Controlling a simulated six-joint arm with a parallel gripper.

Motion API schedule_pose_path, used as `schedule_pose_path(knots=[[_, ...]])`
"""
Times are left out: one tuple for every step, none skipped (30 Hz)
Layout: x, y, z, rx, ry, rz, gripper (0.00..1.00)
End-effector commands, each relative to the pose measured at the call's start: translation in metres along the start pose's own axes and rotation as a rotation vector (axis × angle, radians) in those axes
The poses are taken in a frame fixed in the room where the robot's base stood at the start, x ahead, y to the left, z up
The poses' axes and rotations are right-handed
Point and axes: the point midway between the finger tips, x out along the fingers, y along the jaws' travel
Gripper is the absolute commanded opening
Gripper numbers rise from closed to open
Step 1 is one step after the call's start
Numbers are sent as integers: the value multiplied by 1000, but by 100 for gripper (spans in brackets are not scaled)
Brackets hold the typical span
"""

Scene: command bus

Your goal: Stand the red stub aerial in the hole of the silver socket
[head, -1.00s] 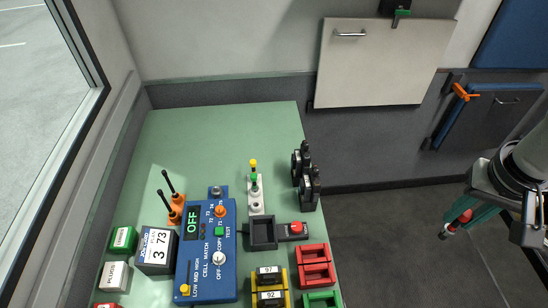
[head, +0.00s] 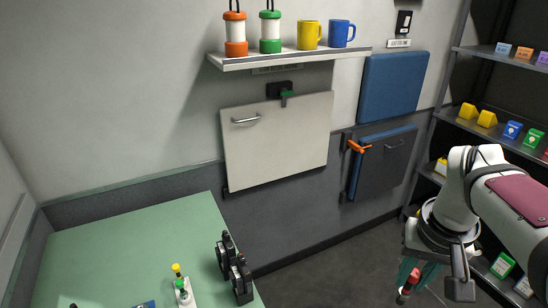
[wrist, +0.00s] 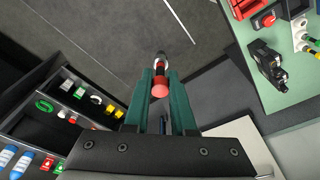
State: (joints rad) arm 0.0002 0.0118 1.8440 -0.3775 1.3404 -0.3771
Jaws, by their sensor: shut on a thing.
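My gripper (wrist: 160,95) has teal fingers shut on the red stub aerial (wrist: 160,90), whose red end faces the wrist camera and whose dark end points away. In the head view my gripper (head: 411,272) is at the lower right, with the aerial (head: 406,288) below it over the floor, well right of the green bench. A pale strip (head: 187,300) with yellow and green aerials stands at the bottom of the head view, partly cut off. It also shows at the upper right in the wrist view (wrist: 299,32). I cannot make out the silver socket's hole.
The green bench (head: 120,240) fills the lower left, with black handsets (head: 235,270) near its right edge. A wall shelf (head: 290,58) holds lanterns and mugs. A dark rack (head: 500,100) with small coloured items stands at the right, close to my arm. The floor between is clear.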

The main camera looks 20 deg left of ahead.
Motion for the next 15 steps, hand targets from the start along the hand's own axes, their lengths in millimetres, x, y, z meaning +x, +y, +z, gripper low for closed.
schedule_pose_path(knots=[[0,0,0,0,0,0,0],[0,0,0,0,0,0,0],[0,0,0,0,0,0,0],[0,0,0,0,0,0,0],[0,0,0,0,0,0,0],[0,0,0,0,0,0,0],[0,0,0,-1,0,0,0],[0,-1,-1,-2,0,0,0],[0,-3,-3,-8,0,-1,0],[1,-6,-6,-16,0,-2,0],[1,-10,-9,-26,-1,-4,0],[2,-18,-16,-46,-1,-7,0],[3,-25,-22,-63,-2,-9,0],[4,-34,-29,-85,-3,-13,0],[6,-48,-39,-116,-2,-17,0]])
